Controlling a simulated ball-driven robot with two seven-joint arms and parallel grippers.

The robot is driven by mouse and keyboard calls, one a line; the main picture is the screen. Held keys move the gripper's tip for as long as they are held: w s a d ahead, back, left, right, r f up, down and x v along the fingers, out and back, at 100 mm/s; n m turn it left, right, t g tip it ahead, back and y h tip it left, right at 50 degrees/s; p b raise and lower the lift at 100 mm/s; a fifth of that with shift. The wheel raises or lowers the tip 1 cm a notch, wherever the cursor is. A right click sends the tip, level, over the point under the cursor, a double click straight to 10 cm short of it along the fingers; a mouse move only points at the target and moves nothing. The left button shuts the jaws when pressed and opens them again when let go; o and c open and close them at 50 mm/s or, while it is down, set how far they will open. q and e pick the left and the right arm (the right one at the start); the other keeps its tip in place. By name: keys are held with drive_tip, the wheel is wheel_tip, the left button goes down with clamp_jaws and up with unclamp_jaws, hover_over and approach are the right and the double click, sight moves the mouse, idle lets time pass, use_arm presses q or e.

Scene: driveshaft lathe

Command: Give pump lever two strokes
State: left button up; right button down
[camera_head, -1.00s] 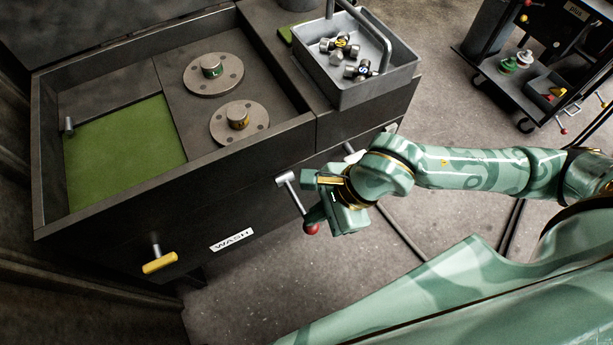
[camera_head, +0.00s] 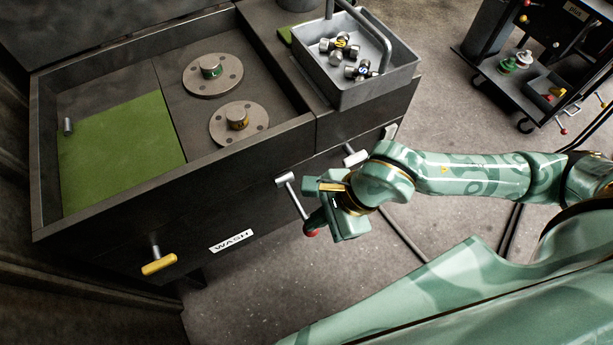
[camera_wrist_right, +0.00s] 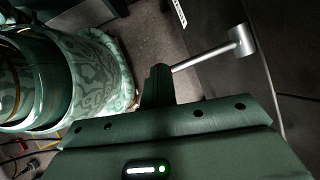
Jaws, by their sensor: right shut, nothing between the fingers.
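The pump lever (camera_head: 294,198) is a thin metal rod with a cylindrical hub on the front of the dark wash cabinet (camera_head: 120,238). It slopes down to a red knob (camera_head: 311,233), partly covered by my gripper. My right gripper (camera_head: 314,222) is shut with nothing held, its fingertips at the knob; I cannot tell if they touch it. In the right wrist view the lever's hub and rod (camera_wrist_right: 205,56) run to behind my dark finger (camera_wrist_right: 158,82), which hides the knob. My left gripper is not in view.
A yellow-handled lever (camera_head: 158,263) sticks out left of the WASH label (camera_head: 231,241). Another metal handle (camera_head: 355,156) is just behind my right wrist. A grey basket (camera_head: 372,92) with metal parts stands on the cabinet. The floor below the lever is clear.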

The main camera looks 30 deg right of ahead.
idle(0.6)
